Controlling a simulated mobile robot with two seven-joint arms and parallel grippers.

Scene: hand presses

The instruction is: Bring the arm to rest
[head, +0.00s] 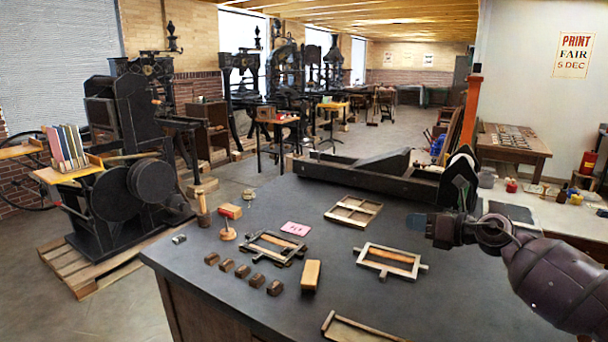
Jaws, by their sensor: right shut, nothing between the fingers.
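My right arm reaches in from the right side of the head view. Its gripper (418,221) is shut and empty, and it is over the dark tabletop (330,265). A wooden frame with a bar across it (391,260) lies on the table below and left of the gripper. Another shallow wooden frame (353,211) lies to the gripper's left. My left gripper does not show.
A long dark press bed (375,178) stands along the back.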

